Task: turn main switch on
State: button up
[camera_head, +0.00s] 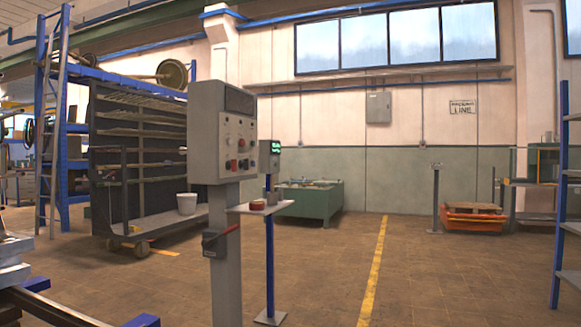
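A grey control box (222,132) stands on a grey post (225,280) left of the middle. Its face carries a dark display and several buttons and knobs, some of them red. Lower on the post is a dark switch box (211,246) with a red lever handle (224,235). The handle slants up to the right. No label on this switch can be read, so I cannot tell whether it is the main switch or whether it is on. My gripper is not in view.
A blue stand (269,240) with a small shelf is just right of the post. A dark rack trolley (140,160) stands behind left. Metal and blue parts (30,290) fill the lower left corner. The floor (330,270) is open around the yellow line.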

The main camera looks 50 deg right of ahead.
aim_at(232, 165)
jog(key=z, duration=1.25)
jog(key=i+l, duration=0.2)
jog(key=i, duration=0.3)
